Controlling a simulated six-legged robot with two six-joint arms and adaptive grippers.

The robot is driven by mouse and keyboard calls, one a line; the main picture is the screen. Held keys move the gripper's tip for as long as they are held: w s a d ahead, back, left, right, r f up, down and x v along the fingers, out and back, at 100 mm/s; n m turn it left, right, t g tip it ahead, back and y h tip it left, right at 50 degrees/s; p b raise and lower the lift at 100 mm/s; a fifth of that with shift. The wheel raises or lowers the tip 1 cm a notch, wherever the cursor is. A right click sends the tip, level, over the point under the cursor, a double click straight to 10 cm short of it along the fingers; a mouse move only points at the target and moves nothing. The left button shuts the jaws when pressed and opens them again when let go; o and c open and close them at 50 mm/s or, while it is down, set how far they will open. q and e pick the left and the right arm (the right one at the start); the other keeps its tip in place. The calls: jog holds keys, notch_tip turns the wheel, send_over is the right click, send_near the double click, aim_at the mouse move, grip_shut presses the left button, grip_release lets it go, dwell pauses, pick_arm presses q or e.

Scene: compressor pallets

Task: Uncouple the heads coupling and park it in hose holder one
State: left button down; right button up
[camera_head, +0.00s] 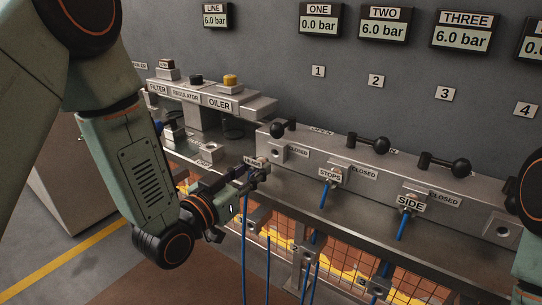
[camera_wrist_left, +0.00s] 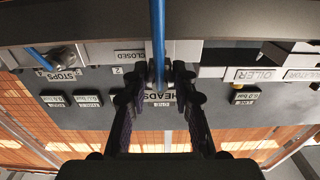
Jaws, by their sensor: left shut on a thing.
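My left gripper (camera_head: 257,174) is shut on the heads coupling. The coupling's HEADS tag (camera_head: 254,161) shows just above the fingertips, and its blue hose (camera_head: 245,225) hangs down. The coupling is in front of and to the left of the first manifold port (camera_head: 275,152), which looks like an open hole. In the wrist view, the fingers close around the coupling, with the HEADS tag (camera_wrist_left: 160,96) behind them and the blue hose (camera_wrist_left: 158,35) between them. A bracket on the lower rail (camera_head: 258,216), possibly hose holder one, is below the gripper; its number is not readable.
The STOPS (camera_head: 330,175) and SIDE (camera_head: 410,203) couplings sit in the manifold with blue hoses hanging. More holders (camera_head: 296,252) and hoses are below. Gauge ONE (camera_head: 320,22) reads 0.0 bar. The oiler block (camera_head: 222,103) is behind left. Wire mesh lies under the bench.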

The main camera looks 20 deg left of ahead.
pick_arm(q)
jog(key=shift+s+a, duration=0.2)
jog(key=shift+s, duration=0.45)
